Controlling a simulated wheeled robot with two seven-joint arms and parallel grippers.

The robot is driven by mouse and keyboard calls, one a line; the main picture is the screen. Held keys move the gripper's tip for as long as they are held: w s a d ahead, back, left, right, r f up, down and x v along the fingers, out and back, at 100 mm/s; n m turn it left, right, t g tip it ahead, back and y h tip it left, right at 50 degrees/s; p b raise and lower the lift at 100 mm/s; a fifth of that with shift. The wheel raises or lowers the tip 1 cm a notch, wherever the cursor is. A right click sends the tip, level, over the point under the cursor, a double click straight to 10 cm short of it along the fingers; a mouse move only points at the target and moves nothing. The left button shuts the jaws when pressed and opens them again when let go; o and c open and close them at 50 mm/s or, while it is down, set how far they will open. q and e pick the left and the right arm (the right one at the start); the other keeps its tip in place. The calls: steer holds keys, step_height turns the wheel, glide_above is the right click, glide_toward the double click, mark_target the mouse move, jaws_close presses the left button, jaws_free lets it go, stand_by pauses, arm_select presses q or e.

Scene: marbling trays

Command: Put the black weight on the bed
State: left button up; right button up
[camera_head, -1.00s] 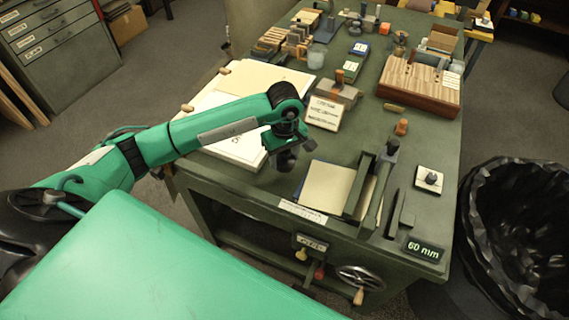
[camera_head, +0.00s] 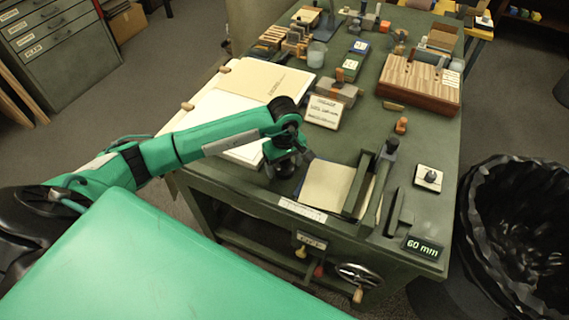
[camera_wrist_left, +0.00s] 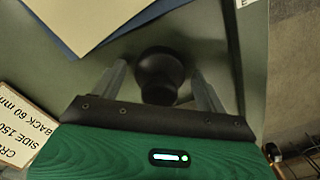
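The black weight (camera_wrist_left: 160,72) is a round, dark knob-like piece standing on the green table top in the left wrist view. In the head view it is a dark shape (camera_head: 287,172) mostly hidden under my left gripper (camera_head: 284,163). In the wrist view my left gripper (camera_wrist_left: 160,86) is open, with a finger on each side of the weight and a visible gap at each side. The bed seems to be the flat area with a cream sheet (camera_head: 327,186) over a blue edge, just right of the gripper. My right gripper is not in view.
A dark upright fence (camera_head: 357,186) and long bar stand at the sheet's right. A lettered card (camera_head: 323,112) stands behind the gripper.

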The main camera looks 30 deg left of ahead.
arm_select(q)
steer(key=shift+r, duration=0.2)
step_height(320, 180, up, 4)
steer(key=shift+w+r+b, duration=0.1)
steer(key=shift+r+b, duration=0.1)
steer(key=shift+b, duration=0.25)
step_height(320, 180, up, 6)
steer(key=shift+b, duration=0.5)
steer(key=shift+r, duration=0.75)
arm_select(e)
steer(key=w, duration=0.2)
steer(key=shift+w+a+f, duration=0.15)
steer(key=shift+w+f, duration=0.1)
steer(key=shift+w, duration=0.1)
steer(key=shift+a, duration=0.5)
